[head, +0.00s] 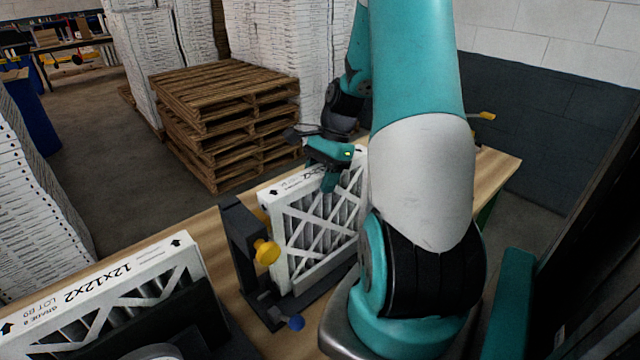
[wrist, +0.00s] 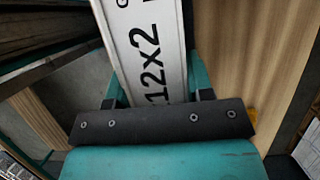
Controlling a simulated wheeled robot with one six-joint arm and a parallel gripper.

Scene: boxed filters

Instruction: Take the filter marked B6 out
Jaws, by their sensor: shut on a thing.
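A white-framed pleated filter (head: 312,238) stands upright in a dark fixture (head: 238,236) on the wooden bench. My gripper (head: 333,172) is at its top edge, partly behind my own arm. In the wrist view the gripper (wrist: 155,92) is shut on the filter (wrist: 146,40), with one finger on each side of the printed edge. That edge reads "12x2"; no B6 mark can be read on it. A second filter (head: 110,290) at the lower left reads "12x12x2" and a lot mark that looks like B9.
The bench (head: 497,172) has bare wood at the right. Stacked wooden pallets (head: 220,115) and tall white stacks stand behind it. My arm hides the fixture's right part.

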